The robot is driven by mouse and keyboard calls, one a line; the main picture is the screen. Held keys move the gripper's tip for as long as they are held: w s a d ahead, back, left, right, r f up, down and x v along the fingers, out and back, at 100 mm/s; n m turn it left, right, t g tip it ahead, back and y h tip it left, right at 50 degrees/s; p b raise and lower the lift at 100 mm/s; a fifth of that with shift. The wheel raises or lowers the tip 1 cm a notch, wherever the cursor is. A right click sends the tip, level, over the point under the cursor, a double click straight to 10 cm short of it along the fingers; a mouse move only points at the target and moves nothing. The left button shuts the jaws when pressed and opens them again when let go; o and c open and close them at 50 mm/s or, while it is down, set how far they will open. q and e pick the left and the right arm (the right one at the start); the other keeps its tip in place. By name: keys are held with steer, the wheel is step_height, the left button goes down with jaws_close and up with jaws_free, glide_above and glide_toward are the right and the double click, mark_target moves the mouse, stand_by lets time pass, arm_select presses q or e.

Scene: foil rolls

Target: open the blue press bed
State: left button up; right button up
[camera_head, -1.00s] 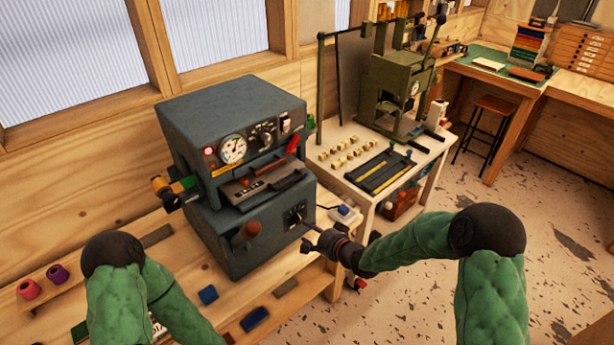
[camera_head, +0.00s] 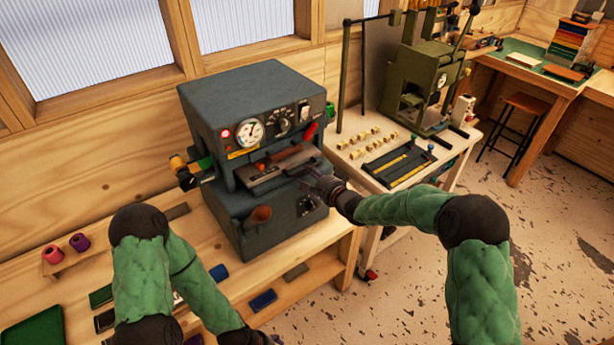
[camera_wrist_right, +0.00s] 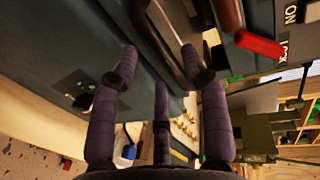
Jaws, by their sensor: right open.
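The blue press (camera_head: 265,225) is a dark grey-blue box with a round gauge, standing on the wooden bench. Its bed (camera_head: 268,174) is a dark plate in the slot across the front, with a dark bar along its front edge. A red lever (camera_head: 310,132) sits at the right of the slot; it also shows in the right wrist view (camera_wrist_right: 260,45), beside a "LOCK" label. My right gripper (camera_head: 318,183) is open at the bed's right front. In the wrist view its spread fingers (camera_wrist_right: 165,75) are around or close to the dark bar (camera_wrist_right: 166,45); contact is unclear. My left gripper (camera_head: 250,337) is cut off by the bottom edge.
A brown knob (camera_head: 260,214) sticks out of the press's lower front. A side table (camera_head: 440,160) with a green press (camera_head: 425,80) stands to the right. Blue blocks (camera_head: 263,299) and spools (camera_head: 79,243) lie on the bench. Open floor is at the lower right.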

steer(key=shift+x, duration=0.8)
steer(key=shift+c, duration=0.3)
jaws_close()
